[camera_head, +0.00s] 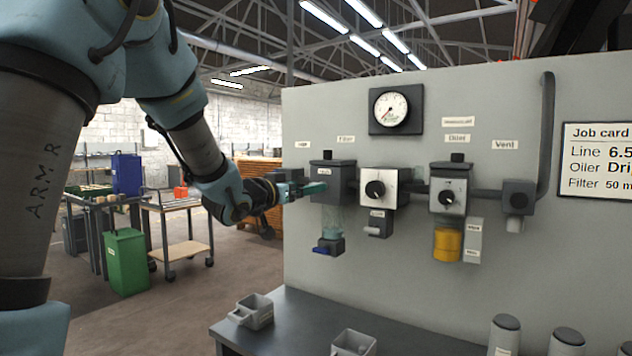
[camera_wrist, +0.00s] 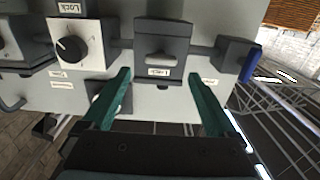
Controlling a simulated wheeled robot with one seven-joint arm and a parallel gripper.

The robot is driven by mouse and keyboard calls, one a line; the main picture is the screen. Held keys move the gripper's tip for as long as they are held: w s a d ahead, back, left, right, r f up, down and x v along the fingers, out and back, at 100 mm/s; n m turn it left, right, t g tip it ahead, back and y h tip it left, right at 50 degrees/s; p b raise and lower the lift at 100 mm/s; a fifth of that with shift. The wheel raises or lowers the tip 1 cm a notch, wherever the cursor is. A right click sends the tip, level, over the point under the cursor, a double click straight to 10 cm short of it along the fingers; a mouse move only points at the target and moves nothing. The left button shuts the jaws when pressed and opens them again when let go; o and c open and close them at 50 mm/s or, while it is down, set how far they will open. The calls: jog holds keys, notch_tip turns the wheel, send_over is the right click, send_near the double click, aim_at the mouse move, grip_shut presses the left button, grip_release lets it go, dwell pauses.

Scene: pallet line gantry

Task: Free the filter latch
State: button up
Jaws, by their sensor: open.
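The filter (camera_head: 340,172) is a dark grey block on the panel's left, with a clear bowl (camera_head: 332,218) under it. The wrist view is upside down; there the filter block (camera_wrist: 160,40) is ahead, with a pale bar, perhaps the latch (camera_wrist: 162,58), and a small label (camera_wrist: 158,72) on its face. My gripper (camera_head: 312,188) is at the filter's left front in the head view and covers part of it. In the wrist view my gripper (camera_wrist: 160,76) is open and empty, its teal fingers spread wider than the block. I cannot tell whether they touch it.
Right of the filter are a regulator with a black knob (camera_head: 375,189), an oiler (camera_head: 447,195) with a yellow bowl, and a vent (camera_head: 517,198). A gauge (camera_head: 391,109) is above. A dark bench (camera_head: 300,318) with small grey trays (camera_head: 254,310) lies below.

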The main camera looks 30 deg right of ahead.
jog(key=shift+p+x, duration=0.7)
jog(key=shift+x, duration=1.95)
jog(key=c, duration=1.4)
jog(key=shift+o, duration=0.2)
jog(key=shift+f+m+b, duration=0.15)
jog(key=shift+m+b, duration=0.15)
jog(key=shift+b, duration=0.45)
jog(key=shift+s+d+f+m+b, duration=0.1)
jog(key=shift+m+b, duration=4.25)
jog(key=shift+b, duration=0.4)
jog(key=shift+s+d+f+m+b, duration=0.1)
jog(key=shift+m+b, duration=4.25)
jog(key=shift+b, duration=0.35)
jog(key=shift+r, duration=0.1)
